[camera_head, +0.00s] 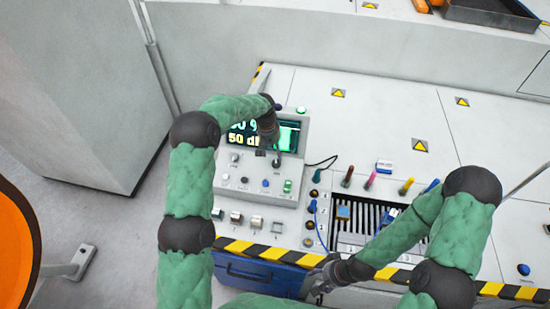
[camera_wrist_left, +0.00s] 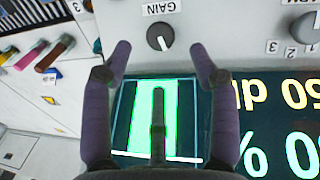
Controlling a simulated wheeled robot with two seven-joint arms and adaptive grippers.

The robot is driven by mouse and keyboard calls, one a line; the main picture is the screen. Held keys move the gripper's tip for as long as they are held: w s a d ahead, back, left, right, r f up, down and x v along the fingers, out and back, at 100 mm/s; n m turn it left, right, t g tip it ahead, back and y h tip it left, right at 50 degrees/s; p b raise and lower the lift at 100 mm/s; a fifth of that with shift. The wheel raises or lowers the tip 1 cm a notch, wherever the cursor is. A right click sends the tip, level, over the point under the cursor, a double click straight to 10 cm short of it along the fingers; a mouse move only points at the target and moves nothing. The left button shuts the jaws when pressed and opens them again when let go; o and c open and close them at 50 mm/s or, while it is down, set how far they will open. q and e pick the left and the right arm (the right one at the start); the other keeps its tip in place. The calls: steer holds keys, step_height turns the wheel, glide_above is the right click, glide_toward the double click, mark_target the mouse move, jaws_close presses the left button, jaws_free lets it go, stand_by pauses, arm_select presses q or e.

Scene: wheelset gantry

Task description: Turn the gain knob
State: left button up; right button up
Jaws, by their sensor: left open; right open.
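The gain knob (camera_wrist_left: 160,36) is a dark round knob with a pale pointer line, under a "GAIN" label on the grey panel. In the left wrist view it lies between and just beyond the fingertips of my left gripper (camera_wrist_left: 160,56), which is open and empty. In the head view the knob (camera_head: 276,162) is small, below the green part of the screen. My left gripper (camera_head: 268,132) hangs over the screen, partly hiding it; contact with the panel cannot be told. My right gripper (camera_head: 325,280) is open near the bench's striped front edge, apart from the knob.
The screen (camera_head: 243,138) shows green and yellow readouts. Another knob (camera_wrist_left: 304,28) marked with numbers is beside the gain knob. Buttons and switches (camera_head: 256,223) line the lower console. Coloured-handled tools (camera_head: 370,181) and a slotted black tray (camera_head: 360,216) stand to the right.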

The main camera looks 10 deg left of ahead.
arm_select(q)
steer(key=r, duration=0.5)
steer(key=shift+s+a, duration=0.1)
steer(key=shift+a, duration=0.25)
